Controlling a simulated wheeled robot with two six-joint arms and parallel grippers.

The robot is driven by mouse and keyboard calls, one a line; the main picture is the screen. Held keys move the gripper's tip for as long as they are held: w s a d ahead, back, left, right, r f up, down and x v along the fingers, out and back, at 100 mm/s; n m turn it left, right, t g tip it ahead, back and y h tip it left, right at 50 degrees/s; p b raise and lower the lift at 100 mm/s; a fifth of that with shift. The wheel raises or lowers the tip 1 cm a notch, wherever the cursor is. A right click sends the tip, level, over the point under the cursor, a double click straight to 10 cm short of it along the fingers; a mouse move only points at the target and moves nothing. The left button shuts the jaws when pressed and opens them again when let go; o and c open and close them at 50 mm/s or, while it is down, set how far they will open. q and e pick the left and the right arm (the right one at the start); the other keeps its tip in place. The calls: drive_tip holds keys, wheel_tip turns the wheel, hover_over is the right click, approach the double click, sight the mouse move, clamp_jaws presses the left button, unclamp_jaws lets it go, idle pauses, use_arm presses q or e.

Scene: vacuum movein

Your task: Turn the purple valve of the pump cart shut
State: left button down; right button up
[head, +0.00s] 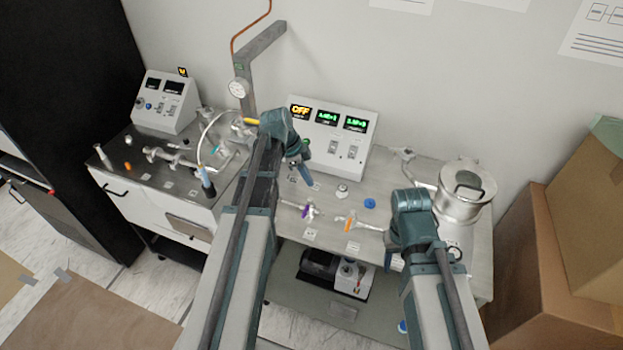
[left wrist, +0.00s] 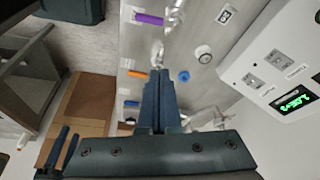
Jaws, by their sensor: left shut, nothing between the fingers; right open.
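The purple valve (head: 306,211) sits on the thin metal pipe of the pump cart (head: 420,172). In the left wrist view its purple handle (left wrist: 149,19) is near the top and lies across the pipe. My left gripper (head: 308,182) is shut and empty, above the cart top and just behind the purple valve in the head view. Its closed fingers (left wrist: 158,78) point up the left wrist view, apart from the purple handle. My right gripper (head: 396,262) is open near the cart's front right, partly hidden by its own wrist.
An orange-handled valve (head: 348,225) and a blue knob (head: 370,203) are close to the right. A control box with lit displays (head: 330,135) stands behind. A metal vessel (head: 465,190) stands at the right. A second bench (head: 135,150) is at the left, boxes (head: 540,250) at the right.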

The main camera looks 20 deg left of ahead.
use_arm(q)
drive_tip(key=m+g+y+b, duration=0.2)
drive_tip(key=m+y+b, duration=0.15)
drive_tip(key=y, duration=0.75)
approach(306, 212)
drive_tip(key=shift+b+x, duration=3.45)
drive_tip(key=shift+b, duration=2.15)
drive_tip(key=shift+w, duration=0.1)
drive_tip(key=shift+a+f+m+t+b, duration=0.3)
drive_tip(key=shift+a+m+t+b, duration=0.05)
drive_tip(key=shift+m+t, duration=0.1)
drive_tip(key=shift+s+d+r, duration=0.1)
drive_tip(key=shift+s, duration=0.15)
